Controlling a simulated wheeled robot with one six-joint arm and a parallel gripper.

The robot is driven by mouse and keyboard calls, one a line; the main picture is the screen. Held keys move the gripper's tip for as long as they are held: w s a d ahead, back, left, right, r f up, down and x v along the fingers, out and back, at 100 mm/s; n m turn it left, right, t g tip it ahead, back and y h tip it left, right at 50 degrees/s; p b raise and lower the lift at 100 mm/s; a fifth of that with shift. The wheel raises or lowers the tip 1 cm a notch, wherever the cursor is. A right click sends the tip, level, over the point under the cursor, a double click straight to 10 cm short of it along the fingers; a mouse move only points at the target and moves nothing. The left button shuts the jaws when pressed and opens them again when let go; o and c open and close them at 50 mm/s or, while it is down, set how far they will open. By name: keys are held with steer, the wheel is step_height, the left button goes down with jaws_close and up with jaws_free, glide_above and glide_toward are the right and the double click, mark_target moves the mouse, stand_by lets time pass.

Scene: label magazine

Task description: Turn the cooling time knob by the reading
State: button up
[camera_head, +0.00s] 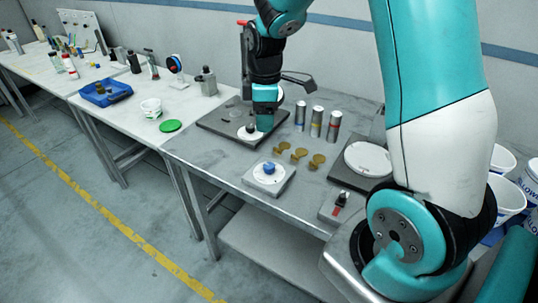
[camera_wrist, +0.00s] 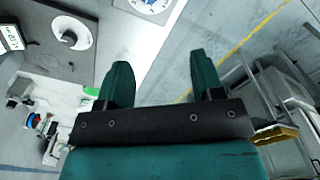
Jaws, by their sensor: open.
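A white dial with a blue knob (camera_head: 268,168) sits on a light square plate on the near side of the grey table. A similar white dial with blue markings (camera_wrist: 150,4) is cut off by the top edge of the wrist view. A dark panel (camera_head: 222,122) behind it carries a white disc with a dark knob (camera_head: 250,129); a round knob on a pale disc also shows in the wrist view (camera_wrist: 70,36). A small lit display (camera_wrist: 11,36) is at the left there, its digits tilted and unclear. My gripper (camera_head: 265,122) (camera_wrist: 160,75) is open and empty, above the panel beside the dark knob.
Several metal cylinders (camera_head: 316,122) and brass pieces (camera_head: 300,153) stand right of the panel. A large white disc (camera_head: 368,159) and a small block with a red part (camera_head: 336,208) are farther right. A green lid (camera_head: 170,126), a cup (camera_head: 151,106) and a blue tray (camera_head: 105,97) are left.

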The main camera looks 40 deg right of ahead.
mark_target(269, 165)
steer(key=f+p, duration=0.1)
steer(key=f, duration=0.5)
steer(key=d+f+p, duration=0.1)
steer(key=f, duration=0.5)
steer(key=d+f+p, duration=0.1)
steer(key=f, duration=0.5)
steer(key=shift+w+p, duration=0.25)
steer(key=shift+p, duration=0.05)
steer(key=shift+n, duration=0.3)
steer(key=c, duration=0.9)
